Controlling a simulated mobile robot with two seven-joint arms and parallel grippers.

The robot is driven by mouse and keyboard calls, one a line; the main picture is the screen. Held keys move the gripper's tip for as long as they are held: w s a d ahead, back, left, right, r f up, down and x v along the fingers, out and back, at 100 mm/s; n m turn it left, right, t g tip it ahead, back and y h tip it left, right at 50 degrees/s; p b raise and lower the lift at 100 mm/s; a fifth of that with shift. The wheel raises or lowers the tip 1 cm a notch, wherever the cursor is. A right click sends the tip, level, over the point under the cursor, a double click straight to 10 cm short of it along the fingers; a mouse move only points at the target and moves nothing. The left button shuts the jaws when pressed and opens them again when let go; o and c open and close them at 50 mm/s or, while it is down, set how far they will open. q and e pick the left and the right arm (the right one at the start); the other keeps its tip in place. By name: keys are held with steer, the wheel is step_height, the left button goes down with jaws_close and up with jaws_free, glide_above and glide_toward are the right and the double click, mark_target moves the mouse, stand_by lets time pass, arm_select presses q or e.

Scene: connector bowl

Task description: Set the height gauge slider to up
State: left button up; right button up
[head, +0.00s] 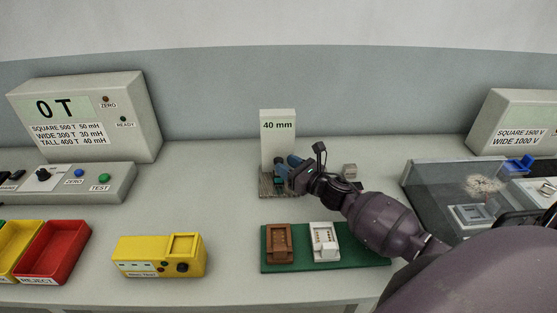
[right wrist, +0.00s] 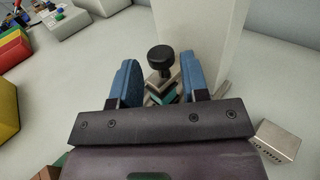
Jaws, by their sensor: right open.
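The height gauge (head: 278,130) is a pale upright block reading "40 mm" on a dark grey base at the back middle of the table. In the right wrist view its column (right wrist: 197,40) rises behind a black round knob (right wrist: 160,57), which looks like the slider's handle. My right gripper (head: 287,172) is at the gauge's lower front. Its blue fingers (right wrist: 162,85) are open, one on each side below the knob, with a gap around it. A small metallic and green part shows between the fingers. My left gripper is not in view.
A green mat (head: 290,263) with a brown and a white connector lies in front. A yellow box (head: 160,258) and red bin (head: 55,252) are at left. A small metal block (head: 349,171) sits right of the gauge. A clear-walled enclosure (head: 430,190) stands at right.

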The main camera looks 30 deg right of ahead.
mark_target(278, 159)
steer(key=shift+x, duration=1.85)
